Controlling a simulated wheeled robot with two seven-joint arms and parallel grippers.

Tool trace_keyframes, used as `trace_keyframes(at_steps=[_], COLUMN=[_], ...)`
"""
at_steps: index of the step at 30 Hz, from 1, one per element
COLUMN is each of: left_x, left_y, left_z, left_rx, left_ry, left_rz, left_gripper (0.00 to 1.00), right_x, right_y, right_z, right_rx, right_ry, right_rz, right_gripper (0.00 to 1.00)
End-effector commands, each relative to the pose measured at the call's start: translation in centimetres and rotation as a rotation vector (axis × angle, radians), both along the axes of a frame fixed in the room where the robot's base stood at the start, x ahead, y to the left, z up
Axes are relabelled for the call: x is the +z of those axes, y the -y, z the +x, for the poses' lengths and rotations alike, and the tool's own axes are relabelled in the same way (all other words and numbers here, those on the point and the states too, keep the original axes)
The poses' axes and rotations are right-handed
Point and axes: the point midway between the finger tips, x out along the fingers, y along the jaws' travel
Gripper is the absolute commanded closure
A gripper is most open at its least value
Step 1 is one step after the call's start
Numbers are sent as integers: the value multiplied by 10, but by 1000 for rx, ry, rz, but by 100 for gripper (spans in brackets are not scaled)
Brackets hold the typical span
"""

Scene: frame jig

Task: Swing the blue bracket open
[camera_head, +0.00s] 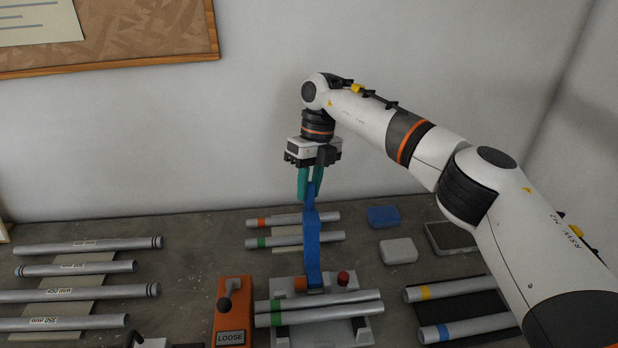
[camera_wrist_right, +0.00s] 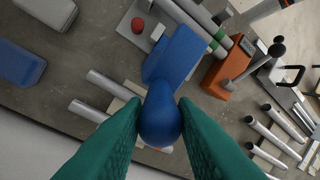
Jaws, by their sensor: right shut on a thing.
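The blue bracket (camera_head: 312,245) stands nearly upright on the grey jig base (camera_head: 352,331), rising from beside an orange knob (camera_head: 300,285). My right gripper (camera_head: 311,190) has its green fingers shut on the bracket's top end. In the right wrist view the blue bracket (camera_wrist_right: 176,55) runs away from the fingers, and its rounded end sits between the two green fingertips (camera_wrist_right: 160,118). Silver tubes (camera_head: 330,308) with green bands lie across the jig in front of the bracket. My left gripper does not show.
An orange block marked LOOSE (camera_head: 233,312) with a dark lever stands left of the jig. Tubes lie on racks at left (camera_head: 85,293), behind (camera_head: 295,240) and right (camera_head: 450,290). A blue box (camera_head: 383,216) and a grey box (camera_head: 398,251) sit right of the bracket.

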Motion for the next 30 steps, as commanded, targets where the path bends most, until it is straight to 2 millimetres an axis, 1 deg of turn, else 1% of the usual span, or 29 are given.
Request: trace_keyframes(at_steps=[1, 15, 16, 19, 20, 30], left_x=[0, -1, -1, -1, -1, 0], left_y=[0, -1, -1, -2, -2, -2], left_z=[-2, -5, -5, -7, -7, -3], left_rx=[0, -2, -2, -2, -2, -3], left_ry=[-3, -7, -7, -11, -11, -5], left_rz=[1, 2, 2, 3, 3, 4], left_gripper=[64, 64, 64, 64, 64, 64], right_x=[-5, -8, -8, -7, -7, -4], right_y=[3, 4, 4, 4, 4, 2], right_z=[0, 1, 1, 0, 0, 0], right_rx=[-6, -11, -11, -10, -9, -5], right_ry=[-9, -17, -17, -18, -18, -19], right_rz=[-7, -9, -9, -9, -8, -6], right_gripper=[100, 100, 72, 55, 54, 54])
